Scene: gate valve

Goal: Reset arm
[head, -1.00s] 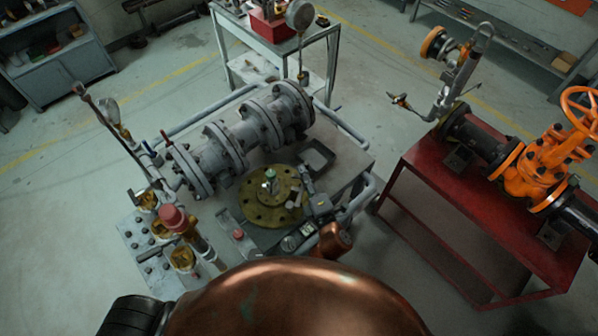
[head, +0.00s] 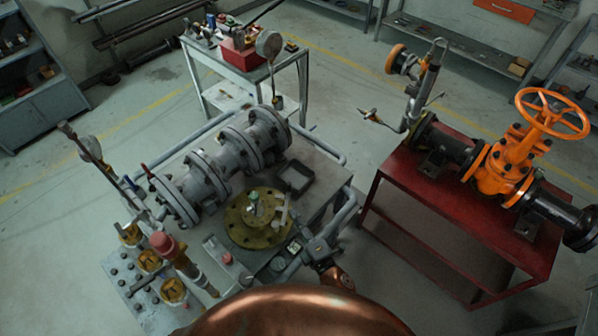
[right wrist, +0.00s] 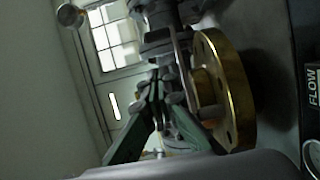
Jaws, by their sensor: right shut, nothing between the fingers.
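The task names no object. My right gripper (head: 305,232) is small and partly hard to make out in the head view, above the grey bench and beside the brass flange. In the right wrist view its two dark green fingers (right wrist: 160,76) meet at the tips with nothing between them. The brass flange (right wrist: 228,90) is just to the right of the fingers in that view; I cannot tell whether they touch. The flange (head: 245,232) lies flat on the bench in the head view. My left gripper is not in view.
A grey flanged pipe assembly (head: 205,180) lies along the bench. A red stand (head: 400,189) at the right carries an orange gate valve (head: 508,165) with a handwheel (head: 553,113). A tool table (head: 235,85) stands behind. Open floor lies between bench and red stand.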

